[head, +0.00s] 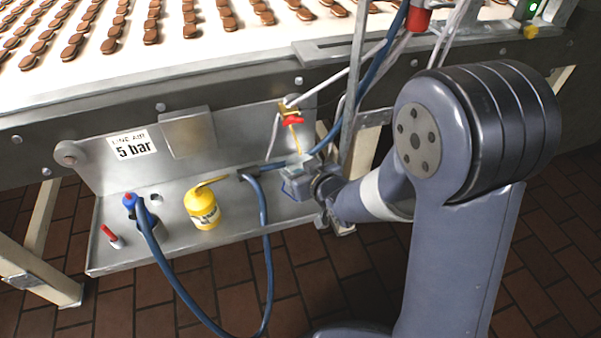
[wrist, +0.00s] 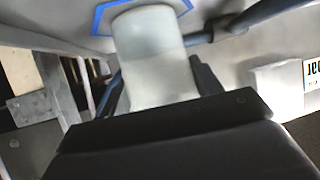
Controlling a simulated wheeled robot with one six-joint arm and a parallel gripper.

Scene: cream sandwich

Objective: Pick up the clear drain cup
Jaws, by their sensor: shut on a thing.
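The clear drain cup (wrist: 150,60) is a pale, translucent cylinder in the middle of the wrist view. It stands between the two dark fingers of my gripper (wrist: 158,75), which is shut on it. Its far end is by a blue outline (wrist: 103,15) marked on the grey surface. I cannot tell whether the cup touches that surface. In the head view my gripper (head: 300,183) is at the right end of the metal shelf, below a brass valve with a red handle (head: 291,121).
The metal shelf (head: 240,222) also holds a yellow oil can (head: 202,208), a blue-topped nozzle (head: 130,200) and a red marker (head: 111,236). A blue hose (head: 265,270) loops down in front of the shelf. A conveyor with biscuits (head: 200,40) runs above.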

